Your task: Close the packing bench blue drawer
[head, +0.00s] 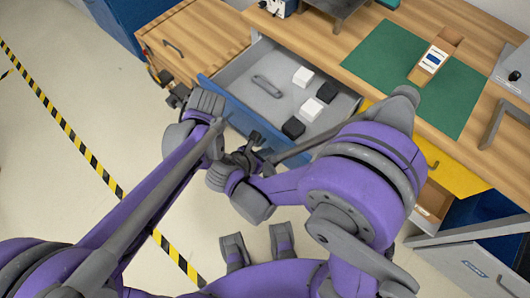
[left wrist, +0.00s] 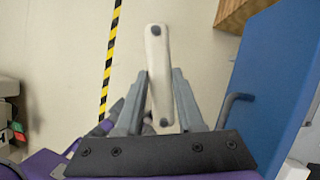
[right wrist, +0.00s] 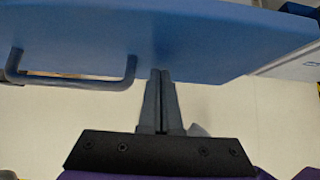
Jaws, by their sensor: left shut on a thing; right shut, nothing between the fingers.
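The blue drawer (head: 243,115) of the packing bench stands open in the head view, its grey inside showing. Its blue front (right wrist: 210,40) fills the top of the right wrist view, with a grey handle (right wrist: 75,82) to the left. My right gripper (right wrist: 162,73) is shut and empty, its fingertips at the lower edge of that front; contact cannot be told. My left gripper (left wrist: 160,75) is shut on a pale bar with rounded ends (left wrist: 157,50), beside the blue front (left wrist: 270,80). In the head view, my arms partly hide the drawer front.
The drawer holds a grey link-shaped part (head: 267,86), white blocks (head: 303,77) and black blocks (head: 293,128). A yellow drawer front (head: 455,172) is to the right. A wooden cabinet (head: 195,40) stands at left. The floor (head: 60,165) at left is clear, with a striped tape line.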

